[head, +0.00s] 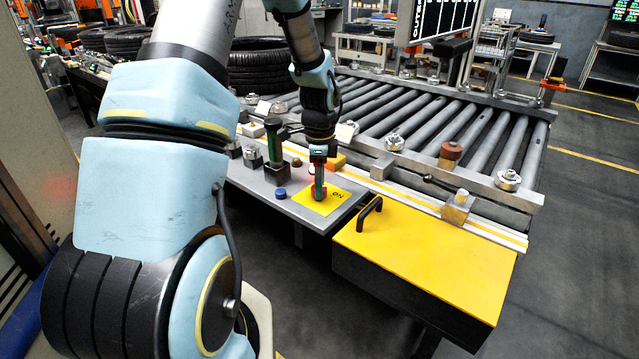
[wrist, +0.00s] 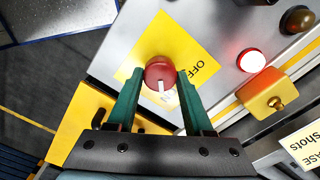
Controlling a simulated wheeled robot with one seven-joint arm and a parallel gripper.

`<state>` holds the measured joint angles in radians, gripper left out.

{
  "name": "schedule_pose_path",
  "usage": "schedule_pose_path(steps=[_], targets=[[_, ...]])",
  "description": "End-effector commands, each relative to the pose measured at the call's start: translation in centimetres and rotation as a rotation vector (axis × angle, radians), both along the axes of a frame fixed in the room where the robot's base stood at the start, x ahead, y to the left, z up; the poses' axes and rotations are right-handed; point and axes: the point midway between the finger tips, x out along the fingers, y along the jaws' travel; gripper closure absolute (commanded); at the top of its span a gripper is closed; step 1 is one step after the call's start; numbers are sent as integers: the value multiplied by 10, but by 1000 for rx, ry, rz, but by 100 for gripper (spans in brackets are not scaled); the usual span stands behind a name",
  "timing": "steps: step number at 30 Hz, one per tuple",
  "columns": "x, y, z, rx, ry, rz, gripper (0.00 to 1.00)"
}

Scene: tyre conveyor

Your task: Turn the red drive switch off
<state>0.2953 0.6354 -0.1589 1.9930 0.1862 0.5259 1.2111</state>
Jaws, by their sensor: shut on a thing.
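The red drive switch (wrist: 158,70) is a round knob with a white pointer mark, on a yellow plate (wrist: 147,42). The word OFF is printed to the right of the knob in the wrist view. The white mark points down in that view, toward my gripper's palm, not at OFF. My gripper (wrist: 160,75) has its green fingers on both sides of the knob and is shut on it. In the head view my gripper (head: 319,186) points down onto the red switch (head: 316,193), whose yellow plate (head: 330,205) shows around it.
A lit red lamp (wrist: 251,61) and a yellow block with a brass knob (wrist: 266,95) sit beside the plate. A yellow cabinet (head: 430,255) and the roller conveyor (head: 450,118) lie to the right.

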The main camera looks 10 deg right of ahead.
Motion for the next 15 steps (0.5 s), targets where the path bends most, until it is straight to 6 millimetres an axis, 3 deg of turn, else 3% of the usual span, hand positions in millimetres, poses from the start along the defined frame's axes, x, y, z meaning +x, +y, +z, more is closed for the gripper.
schedule_pose_path(steps=[1,9,15], targets=[[0,0,0,0,1,0,69],[-1,0,0,0,1,0,100],[-1,0,0,0,2,6,100]])
